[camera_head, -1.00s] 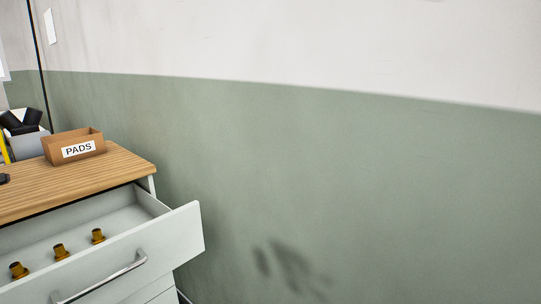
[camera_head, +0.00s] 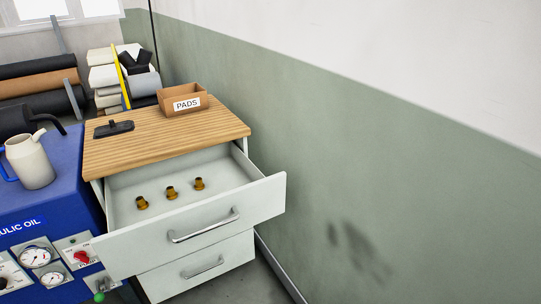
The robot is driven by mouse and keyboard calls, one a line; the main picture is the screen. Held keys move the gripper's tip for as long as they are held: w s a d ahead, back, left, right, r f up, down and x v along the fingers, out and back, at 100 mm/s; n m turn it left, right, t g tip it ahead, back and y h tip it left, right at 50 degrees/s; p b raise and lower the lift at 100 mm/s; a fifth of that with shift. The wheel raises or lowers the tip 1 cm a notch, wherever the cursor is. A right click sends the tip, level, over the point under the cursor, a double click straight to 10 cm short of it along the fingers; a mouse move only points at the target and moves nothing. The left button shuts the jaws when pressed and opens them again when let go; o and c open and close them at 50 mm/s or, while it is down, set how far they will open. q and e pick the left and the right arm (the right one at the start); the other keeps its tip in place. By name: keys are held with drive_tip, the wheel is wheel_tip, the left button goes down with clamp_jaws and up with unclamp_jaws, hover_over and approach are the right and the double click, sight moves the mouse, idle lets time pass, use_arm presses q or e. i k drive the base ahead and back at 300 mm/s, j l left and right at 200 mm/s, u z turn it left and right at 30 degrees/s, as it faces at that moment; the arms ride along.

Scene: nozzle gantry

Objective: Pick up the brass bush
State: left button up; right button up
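Three brass bushes stand in a slanting row inside the open top drawer (camera_head: 236,222) of a pale cabinet. The left bush (camera_head: 142,203), the middle bush (camera_head: 171,193) and the right bush (camera_head: 199,184) look alike, each a short flanged piece, and stand apart from one another. Neither of my grippers is in the head view.
The cabinet's wooden top (camera_head: 150,136) holds a PADS box (camera_head: 183,101) and a dark flat object (camera_head: 114,129). A blue hydraulic oil unit (camera_head: 50,205) with gauges and a cream jug (camera_head: 30,161) stands left. A green and white wall bounds the right.

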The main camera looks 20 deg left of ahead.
sight(171, 195)
drive_tip(key=u, duration=1.4)
drive_tip(key=i+j+z, duration=0.1)
drive_tip(key=i+j, duration=0.35)
drive_tip(key=i+j+z, duration=0.15)
drive_tip(key=i+j, duration=0.25)
drive_tip(key=j, duration=0.15)
drive_tip(key=i+j+z, duration=0.1)
drive_tip(key=i+j, duration=0.3)
drive_tip(key=j, duration=0.15)
